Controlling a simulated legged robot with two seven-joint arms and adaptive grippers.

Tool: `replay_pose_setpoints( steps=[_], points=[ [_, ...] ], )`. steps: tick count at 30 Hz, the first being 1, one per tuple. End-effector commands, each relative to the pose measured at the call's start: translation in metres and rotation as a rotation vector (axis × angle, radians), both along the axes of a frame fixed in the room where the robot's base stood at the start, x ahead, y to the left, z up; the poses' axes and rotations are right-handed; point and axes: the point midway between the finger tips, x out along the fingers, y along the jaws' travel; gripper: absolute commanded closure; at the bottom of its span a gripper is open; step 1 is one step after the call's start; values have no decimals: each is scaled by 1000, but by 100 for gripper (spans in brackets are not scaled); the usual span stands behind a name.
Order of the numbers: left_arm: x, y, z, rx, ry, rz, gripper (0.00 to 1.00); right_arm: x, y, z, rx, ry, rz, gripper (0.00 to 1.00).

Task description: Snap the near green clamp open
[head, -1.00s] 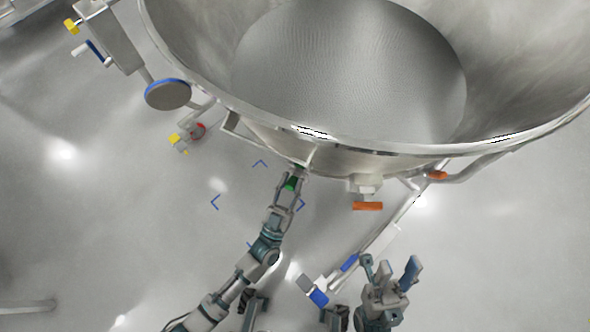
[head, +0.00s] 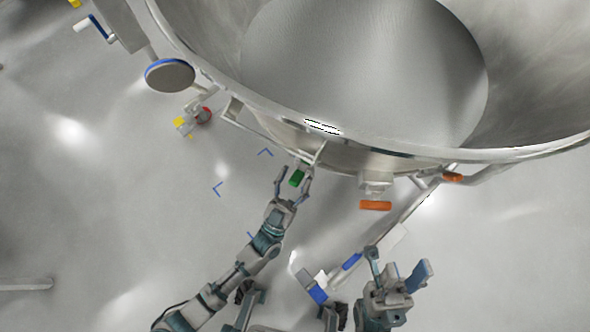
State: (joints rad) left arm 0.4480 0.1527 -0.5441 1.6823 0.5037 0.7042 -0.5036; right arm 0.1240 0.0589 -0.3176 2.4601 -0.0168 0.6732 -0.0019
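The near green clamp (head: 297,178) shows as a small green block below the rim of the big steel bowl (head: 330,158), by a thin bracket. My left gripper (head: 293,179) reaches up to it from below. Its two fingers are spread, one on each side of the green block, with gaps visible, so it looks open around the clamp. Whether the clamp's latch is open or closed is too small to tell. My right gripper (head: 398,269) is at the lower right, away from the bowl, with its fingers spread apart and nothing between them.
An orange handle (head: 375,205) sticks out under the bowl, with another orange piece (head: 452,177) to its right. A pole with blue parts (head: 351,261) runs down beside my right gripper. A round blue-edged disc (head: 170,75) and a yellow-and-red valve (head: 192,120) are at left.

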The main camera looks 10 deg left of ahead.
Motion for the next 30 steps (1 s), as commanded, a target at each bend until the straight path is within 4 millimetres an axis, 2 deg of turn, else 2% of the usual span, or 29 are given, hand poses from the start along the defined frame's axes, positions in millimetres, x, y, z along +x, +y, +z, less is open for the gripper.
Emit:
replay_pose_setpoints(
  steps=[6, 10, 22, 30],
  points=[
    [0, 0, -1, 0, 2, 0, 44, -2, 0, 1, 1, -1, 0, 60],
    [-9, 2, -9, 1, 6, -1, 44, -4, 0, 2, 1, -3, 0, 60],
    [-75, 18, -58, 1, 6, 0, 44, -3, 0, 1, 1, -2, 0, 60],
    [-94, 23, -72, -1, 2, 0, 44, -3, 0, 1, 1, -2, 0, 60]
  ],
)
